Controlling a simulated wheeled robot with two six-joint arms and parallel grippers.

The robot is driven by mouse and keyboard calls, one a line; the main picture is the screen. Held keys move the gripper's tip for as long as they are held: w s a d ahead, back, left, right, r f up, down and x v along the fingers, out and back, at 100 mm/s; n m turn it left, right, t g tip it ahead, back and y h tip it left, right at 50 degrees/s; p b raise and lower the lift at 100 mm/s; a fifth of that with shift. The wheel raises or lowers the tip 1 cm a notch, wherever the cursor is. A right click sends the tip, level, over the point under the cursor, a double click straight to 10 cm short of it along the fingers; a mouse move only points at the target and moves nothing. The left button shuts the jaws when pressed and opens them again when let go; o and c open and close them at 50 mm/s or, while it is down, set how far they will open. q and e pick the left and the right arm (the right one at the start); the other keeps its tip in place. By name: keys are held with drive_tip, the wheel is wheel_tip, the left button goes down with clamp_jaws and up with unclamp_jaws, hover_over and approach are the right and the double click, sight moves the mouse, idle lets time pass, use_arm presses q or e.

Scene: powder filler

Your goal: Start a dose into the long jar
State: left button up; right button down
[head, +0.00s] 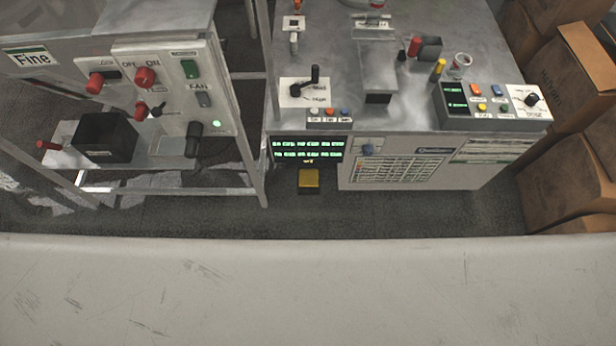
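The metal filler machine (400,105) stands at the back centre and right. A green-lit display (307,149) is on its front, with small coloured buttons (330,111) above it. A black lever (314,76) stands on a white plate on its top. A small clear jar with a reddish rim (460,64) stands on the top at the right; I cannot tell whether it is the long jar. A control box (492,106) with green displays, several buttons and a black knob (532,99) sits at the right. A yellow pedal (309,178) is on the floor below. Neither gripper is in view.
A metal frame at the left carries a panel labelled Fine with red knobs (145,77) and a black box (104,138). Cardboard boxes (570,85) are stacked at the right. A bare, pale scratched surface (300,290) fills the foreground. Dark floor lies between.

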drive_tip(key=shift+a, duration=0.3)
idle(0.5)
